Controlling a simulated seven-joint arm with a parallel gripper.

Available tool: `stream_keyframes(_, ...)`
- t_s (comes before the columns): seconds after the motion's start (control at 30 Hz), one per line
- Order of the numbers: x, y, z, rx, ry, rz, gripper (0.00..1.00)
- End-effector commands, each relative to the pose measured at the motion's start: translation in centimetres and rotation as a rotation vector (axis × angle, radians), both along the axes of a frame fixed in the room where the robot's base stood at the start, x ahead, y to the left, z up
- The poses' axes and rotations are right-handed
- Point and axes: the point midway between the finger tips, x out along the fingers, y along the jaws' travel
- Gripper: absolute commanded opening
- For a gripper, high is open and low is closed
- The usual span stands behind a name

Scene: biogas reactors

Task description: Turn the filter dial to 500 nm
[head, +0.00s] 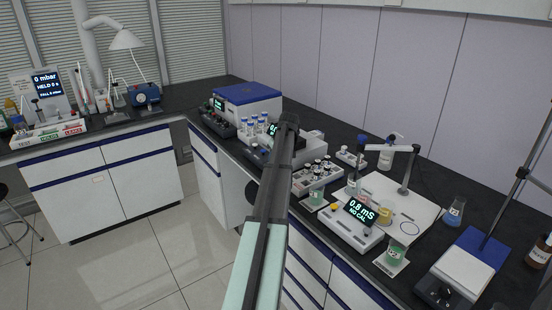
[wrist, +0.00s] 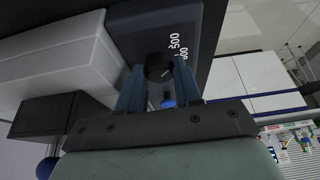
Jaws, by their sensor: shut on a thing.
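The filter dial (wrist: 159,68) is a dark round knob with a light mark on its face. It sits on the dark front part (wrist: 150,30) of a light instrument in the wrist view. White numbers, "500" and another partly covered one, are printed beside it. My gripper (wrist: 160,82) is shut on the dial, with one blue finger on each side. A small blue round thing (wrist: 168,100) shows between the fingers. In the head view my arm covers the dial and most of the instrument (head: 311,143). I cannot tell exactly which number the dial's mark meets.
In the head view a blue-lidded box (head: 247,94) and a rack of blue-capped vials (head: 257,123) stand to the left of my arm. A vial tray (head: 318,178) and a conductivity meter (head: 352,220) stand to the right. The floor (head: 140,255) in front is clear.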

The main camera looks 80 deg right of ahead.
Motion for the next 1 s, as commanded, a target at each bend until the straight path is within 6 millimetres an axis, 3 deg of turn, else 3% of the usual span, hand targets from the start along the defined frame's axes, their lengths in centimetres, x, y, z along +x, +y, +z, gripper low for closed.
stream_keyframes(0.47, 0.02, -0.12, 0.06, -0.002, -0.001, 0.014, 0.04)
stream_keyframes(0.5, 0.02, -0.12, 0.05, -0.003, 0.000, 0.013, 0.36)
stream_keyframes(0.77, 0.01, -0.05, 0.02, -0.001, 0.000, 0.013, 0.60)
stream_keyframes(1.0, -0.02, -0.05, 0.00, -0.001, 0.001, 0.010, 0.60)
